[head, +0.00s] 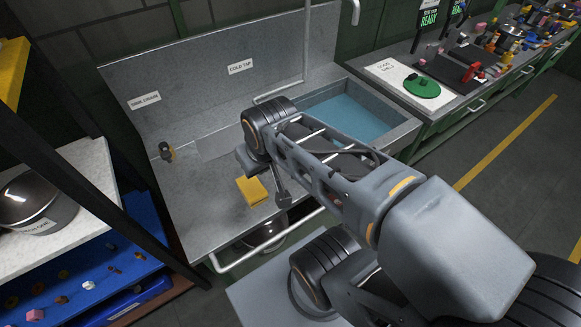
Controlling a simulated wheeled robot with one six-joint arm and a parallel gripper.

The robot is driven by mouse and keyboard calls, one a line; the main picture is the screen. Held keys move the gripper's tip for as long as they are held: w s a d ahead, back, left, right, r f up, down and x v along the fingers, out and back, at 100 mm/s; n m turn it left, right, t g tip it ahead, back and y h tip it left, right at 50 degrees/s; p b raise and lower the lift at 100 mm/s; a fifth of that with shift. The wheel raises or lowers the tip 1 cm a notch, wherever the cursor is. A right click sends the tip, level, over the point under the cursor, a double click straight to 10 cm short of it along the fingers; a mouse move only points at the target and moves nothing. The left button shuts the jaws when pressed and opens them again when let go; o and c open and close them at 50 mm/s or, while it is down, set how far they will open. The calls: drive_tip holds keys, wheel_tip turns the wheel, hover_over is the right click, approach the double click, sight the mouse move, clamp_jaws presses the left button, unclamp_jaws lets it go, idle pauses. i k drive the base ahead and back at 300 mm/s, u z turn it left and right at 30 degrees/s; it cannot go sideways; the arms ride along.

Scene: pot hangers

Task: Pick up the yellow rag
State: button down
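The yellow rag (252,190) lies folded on the grey metal sink counter (205,215), left of the basin and near the front edge. My gripper (281,192) hangs below the wrist of my arm, just right of the rag and close to it.
A basin of blue water (352,112) is behind my arm. A rail runs along the front edge. A shelf with a metal pot (30,200) is at left, and a cluttered bench (440,100) at right.

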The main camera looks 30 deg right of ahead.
sight(252, 190)
drive_tip(key=z, duration=0.1)
drive_tip(key=k, duration=1.05)
drive_tip(key=u, duration=1)
drive_tip(key=i, duration=0.95)
drive_tip(key=z, duration=0.65)
